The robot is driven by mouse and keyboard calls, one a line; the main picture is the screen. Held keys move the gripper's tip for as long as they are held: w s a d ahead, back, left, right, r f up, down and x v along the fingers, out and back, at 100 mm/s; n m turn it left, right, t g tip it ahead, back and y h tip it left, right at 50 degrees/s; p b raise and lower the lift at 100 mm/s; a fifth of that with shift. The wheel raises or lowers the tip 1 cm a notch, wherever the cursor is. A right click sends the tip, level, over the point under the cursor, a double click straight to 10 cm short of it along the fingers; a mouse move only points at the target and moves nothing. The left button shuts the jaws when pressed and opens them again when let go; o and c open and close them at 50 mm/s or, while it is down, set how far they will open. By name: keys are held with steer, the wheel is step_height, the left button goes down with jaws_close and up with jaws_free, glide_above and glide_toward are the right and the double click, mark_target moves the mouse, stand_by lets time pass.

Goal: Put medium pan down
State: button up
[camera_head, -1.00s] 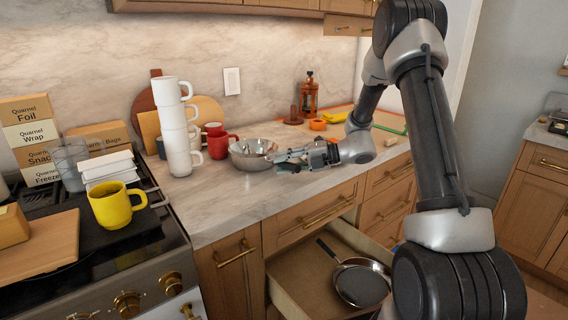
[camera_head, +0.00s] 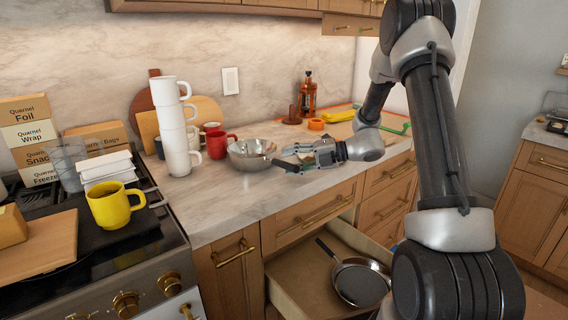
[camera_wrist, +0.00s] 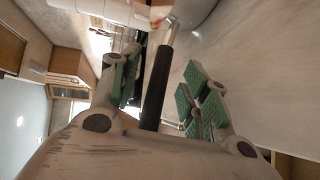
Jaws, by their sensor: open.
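The medium pan (camera_head: 251,153) is a shiny steel pan standing on the marble counter (camera_head: 215,205). Its black handle (camera_head: 285,166) points right, towards my gripper (camera_head: 296,158). In the wrist view, the black handle (camera_wrist: 157,88) runs between the two green-padded fingers of my gripper (camera_wrist: 165,85), with visible gaps on both sides. The fingers are open around the handle. Part of the pan's grey side (camera_wrist: 196,12) shows at the top of the wrist view; most of it is cut off there.
A red mug (camera_head: 218,144) and a stack of white mugs (camera_head: 178,130) stand left of the pan. Below, an open drawer (camera_head: 295,280) holds a dark frying pan (camera_head: 360,284) in a steel one. An orange ring (camera_head: 316,124) lies behind. The counter front is clear.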

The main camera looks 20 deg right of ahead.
steer(key=v, duration=0.9)
steer(key=s+a+r+n+g+h, duration=0.2)
steer(key=s+r+n+h, duration=0.1)
steer(key=s+n, duration=0.6)
steer(key=s+a+r+n+g+h, duration=0.2)
steer(key=s+r+n+g+h, duration=0.15)
steer(key=s+n, duration=0.55)
steer(key=s+d+r+n+t+h, duration=0.2)
steer(key=s+d+n+h, duration=0.2)
steer(key=n, duration=0.6)
steer(key=s+d+r+n+t+h, duration=0.2)
steer(key=s+d+n+h, duration=0.1)
steer(key=s+n, duration=0.6)
steer(key=d+n, duration=0.1)
steer(key=n, duration=0.1)
steer(key=shift+n+t+h, duration=0.3)
steer(key=shift+t+h, duration=0.05)
steer(key=shift+s+d+r, duration=0.1)
